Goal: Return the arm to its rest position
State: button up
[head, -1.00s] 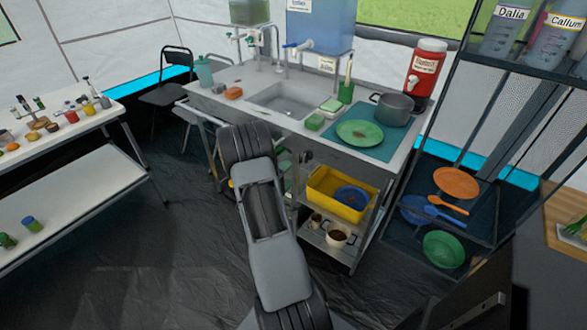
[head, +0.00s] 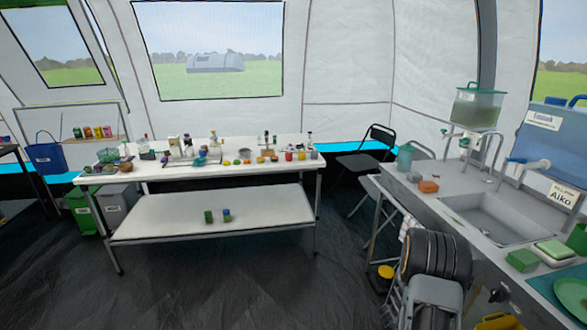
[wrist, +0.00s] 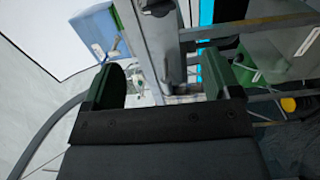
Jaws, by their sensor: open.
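My gripper (wrist: 175,72) shows in the wrist view with its two dark green fingers spread apart and nothing held between them. Beyond the fingers are a grey upright piece and metal bars, close by. My arm (head: 435,270) shows in the head view at the lower right as a thick dark ribbed joint with a grey link below it. It stands in front of the sink counter (head: 415,190). My gripper itself is not visible in the head view, so its place relative to the counter cannot be told there.
A white table (head: 150,172) with many small items stands across the middle; its lower shelf (head: 210,212) holds two small jars. A black folding chair (head: 365,158) stands between table and counter. A green bin (head: 82,212) is at the left. The dark floor (head: 220,285) in front is clear.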

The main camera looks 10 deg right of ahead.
jog(key=w+a+f+m+t+y, duration=0.3)
jog(key=w+a+f+y, duration=0.1)
jog(key=f+y, duration=0.35)
jog(key=w+a+r+y+p, duration=0.1)
jog(key=a+r+y, duration=0.15)
jog(key=a, duration=0.35)
jog(key=w+a+r+m+t+y+p, duration=0.1)
jog(key=a+r+y, duration=0.1)
jog(key=a+y, duration=0.25)
jog(key=a+r+y+p, duration=0.1)
jog(key=a+r+y, duration=0.15)
jog(key=a, duration=0.45)
jog(key=s+a+r+n+p, duration=0.1)
jog(key=s+a+r, duration=0.3)
jog(key=r, duration=0.5)
jog(key=s+a+r+n+p, duration=0.1)
jog(key=s+a+r+p, duration=0.3)
jog(key=r, duration=0.5)
jog(key=s+a+r+n+y+p, duration=0.1)
jog(key=s+a+r+n+p, duration=0.1)
jog(key=s+a+r, duration=0.2)
notch_tip(320, 180, up, 5)
jog(key=a, duration=0.2)
jog(key=shift+a, duration=0.4)
jog(key=shift+f, duration=0.15)
jog(key=shift+c, duration=0.3)
